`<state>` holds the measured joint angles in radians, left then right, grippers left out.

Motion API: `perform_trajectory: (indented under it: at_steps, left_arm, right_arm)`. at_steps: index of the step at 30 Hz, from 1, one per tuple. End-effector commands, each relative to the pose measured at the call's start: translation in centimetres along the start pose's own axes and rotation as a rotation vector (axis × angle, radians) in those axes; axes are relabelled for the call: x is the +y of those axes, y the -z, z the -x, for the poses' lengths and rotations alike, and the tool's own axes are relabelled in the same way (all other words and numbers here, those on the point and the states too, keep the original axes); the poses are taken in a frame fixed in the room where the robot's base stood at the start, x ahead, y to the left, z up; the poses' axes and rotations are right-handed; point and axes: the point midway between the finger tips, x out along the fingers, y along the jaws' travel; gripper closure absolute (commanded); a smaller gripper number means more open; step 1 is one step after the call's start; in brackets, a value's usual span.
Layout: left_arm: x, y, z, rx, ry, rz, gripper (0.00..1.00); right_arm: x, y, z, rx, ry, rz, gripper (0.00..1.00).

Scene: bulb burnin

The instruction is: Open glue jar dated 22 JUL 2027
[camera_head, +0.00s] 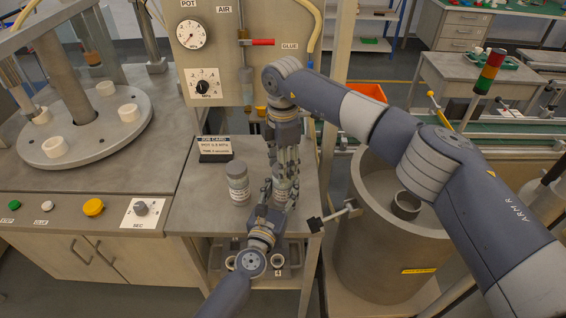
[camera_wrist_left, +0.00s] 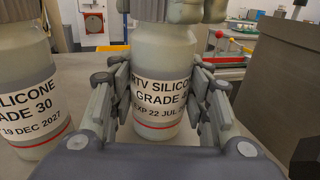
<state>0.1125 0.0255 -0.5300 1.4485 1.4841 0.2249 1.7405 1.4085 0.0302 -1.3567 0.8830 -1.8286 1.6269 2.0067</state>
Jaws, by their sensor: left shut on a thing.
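The glue jar labelled EXP 22 JUL (camera_wrist_left: 160,75) is a pale upright bottle with a white label and a red band; its year is hidden. In the head view the jar (camera_head: 283,190) stands on the grey bench, largely covered by my grippers. My left gripper (camera_head: 272,190) is shut on its body, with a finger on each side in the left wrist view (camera_wrist_left: 160,100). My right gripper (camera_head: 286,165) comes down from above. Its fingers close against both sides of the grey lid (camera_wrist_left: 168,10), which is on the jar.
A second jar (camera_head: 238,183), dated 19 DEC 2027 (camera_wrist_left: 30,90), stands close on the left. A job card (camera_head: 215,147) stands behind it. A large grey drum (camera_head: 385,245) is at the right. A round turntable (camera_head: 85,125) is at the left.

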Motion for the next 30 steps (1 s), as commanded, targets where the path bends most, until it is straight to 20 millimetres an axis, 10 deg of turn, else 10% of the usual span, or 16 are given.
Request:
perform_trajectory:
  at_steps: [8,30]
  left_arm:
    - [-0.02,0.02,0.01,0.0,0.0,-0.001,1.0]
    - [-0.03,0.02,0.01,0.0,0.001,0.0,1.0]
  right_arm:
    - [0.02,-0.04,0.05,-0.002,-0.001,0.191,0.86]
    - [0.05,0.0,0.12,-0.002,0.0,1.616,0.86]
